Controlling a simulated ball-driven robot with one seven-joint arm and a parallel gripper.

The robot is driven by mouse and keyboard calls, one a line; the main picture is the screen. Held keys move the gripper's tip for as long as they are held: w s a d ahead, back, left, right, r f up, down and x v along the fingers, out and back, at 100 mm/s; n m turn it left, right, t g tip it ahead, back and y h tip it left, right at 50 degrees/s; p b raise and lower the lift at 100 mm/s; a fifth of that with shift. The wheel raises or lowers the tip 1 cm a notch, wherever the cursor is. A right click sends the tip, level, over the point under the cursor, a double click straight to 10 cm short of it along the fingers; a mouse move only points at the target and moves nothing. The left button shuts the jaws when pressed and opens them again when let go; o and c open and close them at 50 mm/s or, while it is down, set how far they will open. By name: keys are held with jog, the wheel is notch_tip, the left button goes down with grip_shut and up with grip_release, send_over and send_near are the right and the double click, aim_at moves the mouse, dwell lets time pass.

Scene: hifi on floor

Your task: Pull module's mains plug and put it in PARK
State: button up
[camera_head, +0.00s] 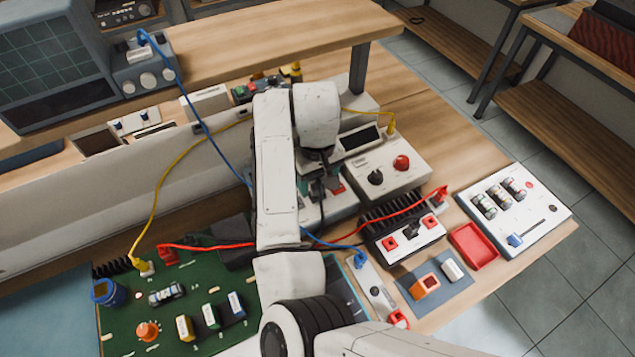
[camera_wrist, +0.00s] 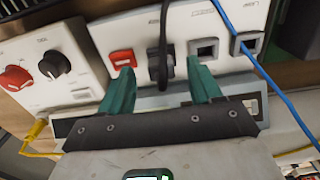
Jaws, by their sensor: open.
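In the wrist view a black mains plug (camera_wrist: 154,68) sits in a pale socket panel (camera_wrist: 186,24), its black cable running up out of the picture. My gripper (camera_wrist: 160,84) is open, its green fingers on either side of the plug with gaps to both. Right of the plug are two grey square sockets, one nearer (camera_wrist: 204,48) and one farther (camera_wrist: 247,43); no plug shows in either. I cannot read their labels, so I cannot tell which is PARK. In the head view my arm hides most of the panel and the plug.
A red rocker switch (camera_wrist: 122,58) is close left of the plug. A blue cable (camera_wrist: 258,68) crosses the panel's right side. A box with black and red knobs (camera_head: 382,170) stands right of my arm. A green circuit board (camera_head: 205,290) and a red tray (camera_head: 473,245) lie in front.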

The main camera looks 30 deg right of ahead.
notch_tip(320, 180, up, 14)
jog(key=p, duration=0.6)
jog(key=shift+r+p, duration=0.2)
jog(key=shift+p, duration=0.15)
dwell(0.4)
dwell(0.4)
